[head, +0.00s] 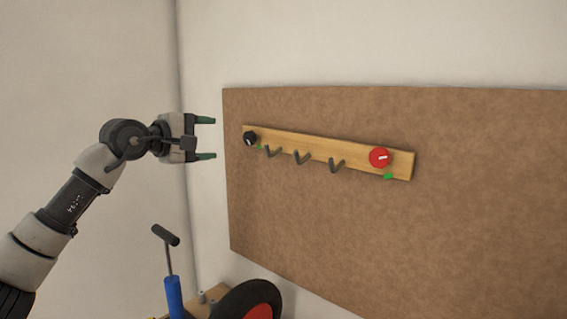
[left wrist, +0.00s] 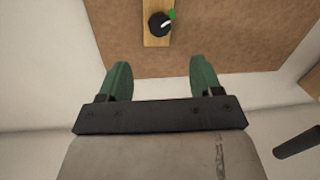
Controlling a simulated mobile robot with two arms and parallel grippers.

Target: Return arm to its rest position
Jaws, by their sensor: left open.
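My left gripper (head: 207,138) is open and empty, with two green fingers spread apart. In the head view it is held left of the brown board, clear of the wooden rail. The left wrist view also shows its open fingers (left wrist: 160,82), with nothing between them. A black knob (head: 250,138) sits at the rail's left end, a little right of the fingertips in the head view. In the left wrist view the black knob (left wrist: 160,24) is ahead of the fingers and apart from them. My right gripper is in neither view.
The wooden rail (head: 315,149) carries three dark hooks, a red knob (head: 379,158) and green marks on the brown board (head: 480,220). Below stand a blue pump-like cylinder (head: 174,297) with a dark handle and a black wheel (head: 240,301) with a red centre. White walls surround them.

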